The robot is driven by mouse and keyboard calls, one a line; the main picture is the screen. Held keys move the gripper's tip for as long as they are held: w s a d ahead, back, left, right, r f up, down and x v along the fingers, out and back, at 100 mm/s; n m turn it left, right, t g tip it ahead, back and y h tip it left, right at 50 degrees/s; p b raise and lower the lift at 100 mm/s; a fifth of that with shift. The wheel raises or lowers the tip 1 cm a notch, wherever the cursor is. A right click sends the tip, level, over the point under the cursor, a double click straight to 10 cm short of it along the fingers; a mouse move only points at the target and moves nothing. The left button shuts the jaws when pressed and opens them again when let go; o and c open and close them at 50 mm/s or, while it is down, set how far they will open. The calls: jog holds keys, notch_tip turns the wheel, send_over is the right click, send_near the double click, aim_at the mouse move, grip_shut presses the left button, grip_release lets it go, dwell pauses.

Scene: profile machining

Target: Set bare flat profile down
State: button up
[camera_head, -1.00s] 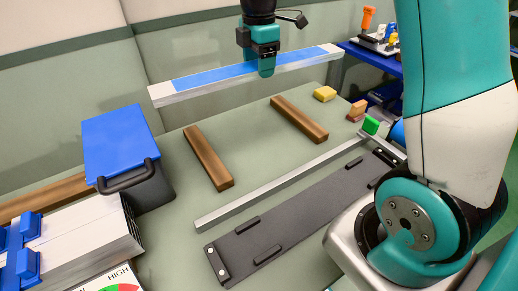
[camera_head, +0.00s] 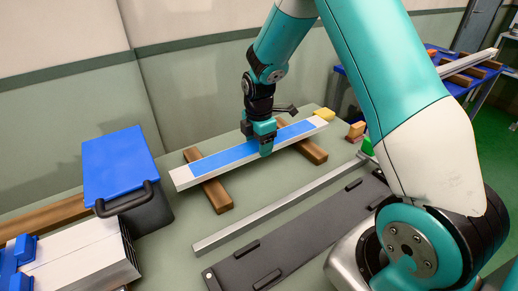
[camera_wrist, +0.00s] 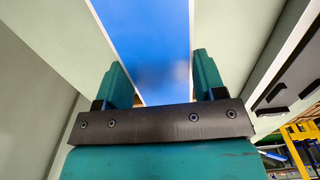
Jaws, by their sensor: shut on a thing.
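The flat profile (camera_head: 184,176) is a long white bar with a blue strip along its top face. In the head view it lies across the two brown wooden blocks, the left block (camera_head: 218,196) and the right block (camera_head: 312,152). It looks level with their tops, but I cannot tell whether it fully rests on them. My gripper (camera_head: 267,149) is shut on the profile near its middle, from above. In the wrist view the blue strip (camera_wrist: 155,40) runs between my two fingers (camera_wrist: 160,85).
A blue-lidded box (camera_head: 122,160) stands at the left, behind a stack of white profiles (camera_head: 85,262). A grey rail (camera_head: 270,211) and a dark plate (camera_head: 300,234) lie in front of the blocks. A yellow block (camera_head: 325,114) sits beyond the profile's right end.

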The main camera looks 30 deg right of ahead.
jog(key=shift+f, duration=1.25)
jog(key=shift+f, duration=0.45)
jog(key=o, duration=1.2)
